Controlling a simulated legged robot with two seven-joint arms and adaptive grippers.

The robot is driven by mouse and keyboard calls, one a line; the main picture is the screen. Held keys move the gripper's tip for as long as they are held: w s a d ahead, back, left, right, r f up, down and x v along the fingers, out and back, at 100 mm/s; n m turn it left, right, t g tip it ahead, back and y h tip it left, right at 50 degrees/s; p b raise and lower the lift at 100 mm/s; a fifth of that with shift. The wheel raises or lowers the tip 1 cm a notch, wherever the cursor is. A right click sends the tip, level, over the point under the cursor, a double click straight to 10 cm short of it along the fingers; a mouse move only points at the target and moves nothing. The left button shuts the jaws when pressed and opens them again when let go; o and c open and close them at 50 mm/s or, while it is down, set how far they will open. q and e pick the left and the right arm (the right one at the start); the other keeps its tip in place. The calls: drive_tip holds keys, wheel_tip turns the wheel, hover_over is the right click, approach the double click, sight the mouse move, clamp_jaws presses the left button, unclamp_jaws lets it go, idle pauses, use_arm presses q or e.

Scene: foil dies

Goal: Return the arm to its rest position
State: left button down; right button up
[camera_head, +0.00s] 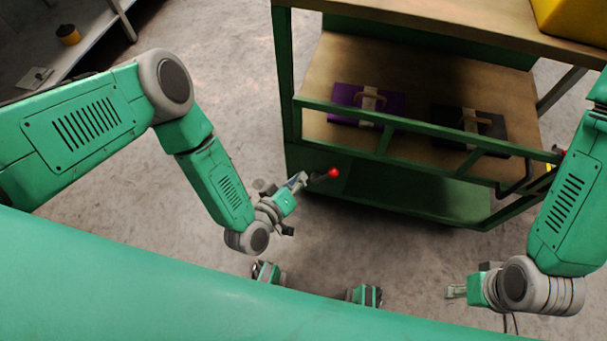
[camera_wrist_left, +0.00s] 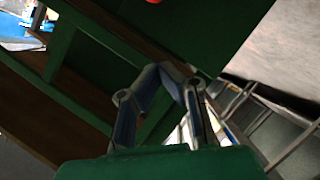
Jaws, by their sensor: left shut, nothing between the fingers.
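My left arm reaches in from the left in the head view. Its gripper (camera_head: 302,180) is shut and empty, near the lower front left of a green cart (camera_head: 288,110). A dark lever with a red knob (camera_head: 334,172) is just beyond the fingertips; whether they touch cannot be told. In the left wrist view the fingers (camera_wrist_left: 168,72) come together in front of green bars, and a bit of red knob (camera_wrist_left: 153,1) shows at the top edge. My right gripper (camera_head: 456,291) hangs low at the right, apart from the cart; its fingers are too small to read.
A purple die (camera_head: 345,96) and a black die (camera_head: 490,128), each with a handle, lie on the cart's wooden shelf behind a green rail. A yellow object (camera_head: 575,20) is on the cart top. A bench (camera_head: 90,45) stands upper left. Grey floor between is clear.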

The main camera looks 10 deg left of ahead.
use_arm(q)
drive_tip(key=s+a+r+m+g+y+p, duration=0.2)
drive_tip(key=s+a+r+g, duration=0.4)
drive_tip(key=s+a, duration=0.3)
drive_tip(key=s+a+r+m+g+y+p, duration=0.3)
drive_tip(key=s+a+r+g, duration=0.4)
drive_tip(key=s, duration=0.5)
drive_tip(key=shift+s+a+m, duration=0.2)
drive_tip(key=shift+a+m, duration=0.4)
drive_tip(key=shift+a, duration=0.4)
drive_tip(key=shift+w, duration=0.1)
